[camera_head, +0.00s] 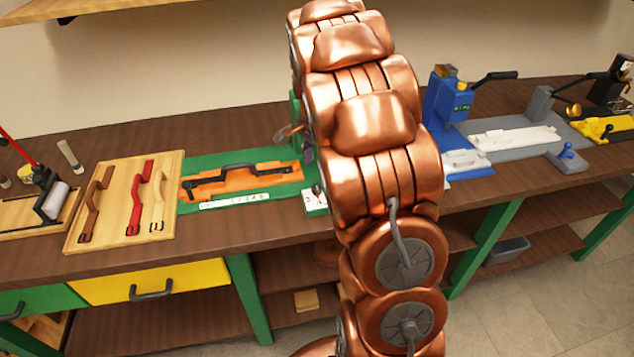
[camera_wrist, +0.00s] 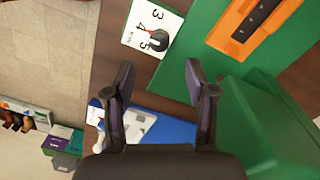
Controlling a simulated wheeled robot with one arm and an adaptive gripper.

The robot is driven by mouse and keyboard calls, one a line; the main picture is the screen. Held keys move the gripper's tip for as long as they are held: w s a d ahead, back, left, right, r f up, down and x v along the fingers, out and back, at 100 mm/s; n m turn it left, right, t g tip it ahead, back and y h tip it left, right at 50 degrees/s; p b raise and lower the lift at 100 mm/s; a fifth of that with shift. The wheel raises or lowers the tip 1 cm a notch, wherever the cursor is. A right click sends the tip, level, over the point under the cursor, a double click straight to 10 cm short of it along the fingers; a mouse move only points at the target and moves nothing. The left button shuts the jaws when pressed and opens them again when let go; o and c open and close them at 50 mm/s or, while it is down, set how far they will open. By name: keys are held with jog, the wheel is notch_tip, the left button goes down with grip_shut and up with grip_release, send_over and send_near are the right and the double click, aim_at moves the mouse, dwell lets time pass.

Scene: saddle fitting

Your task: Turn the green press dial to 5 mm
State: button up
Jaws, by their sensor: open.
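The dial is a small white plate with printed numbers (camera_wrist: 136,24) and a black knob (camera_wrist: 159,40) with a red mark, at the top of the wrist view. The digits 3 and 5 are readable; the red mark lies between them, but its exact setting is too small to read. In the head view the plate (camera_head: 312,203) sits at the table's front, beside my copper arm. The green press body (camera_wrist: 265,125) fills the lower right of the wrist view. My gripper (camera_wrist: 160,72) is open and empty, its fingertips short of the knob in the picture. My arm hides it in the head view.
An orange fixture (camera_head: 240,183) with a black handle lies on the green base left of the dial. A wooden board (camera_head: 112,222) holds three handles further left. A blue press (camera_head: 446,98) stands to the right. Bare brown tabletop runs along the front edge.

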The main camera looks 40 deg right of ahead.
aim_at(316, 185)
jog(key=shift+s+f+p, duration=0.15)
jog(key=shift+f+p, duration=1.15)
jog(key=shift+f, duration=2.55)
grip_shut()
jog(key=shift+f+n+b, duration=0.1)
jog(key=shift+n+b, duration=0.2)
jog(key=shift+b, duration=0.3)
jog(key=n+b, duration=0.2)
jog(key=shift+f+b, duration=0.1)
jog(key=shift+b, duration=0.25)
jog(key=n+b, duration=0.3)
jog(key=shift+n+b, duration=0.3)
jog(key=shift+b, duration=0.1)
jog(key=n+b, duration=0.1)
jog(key=n, duration=0.1)
jog(key=n+b, duration=0.2)
jog(key=n, duration=0.1)
jog(key=shift+r+n+b, duration=0.25)
jog(key=shift+n+b, duration=0.05)
jog(key=shift+b, duration=0.05)
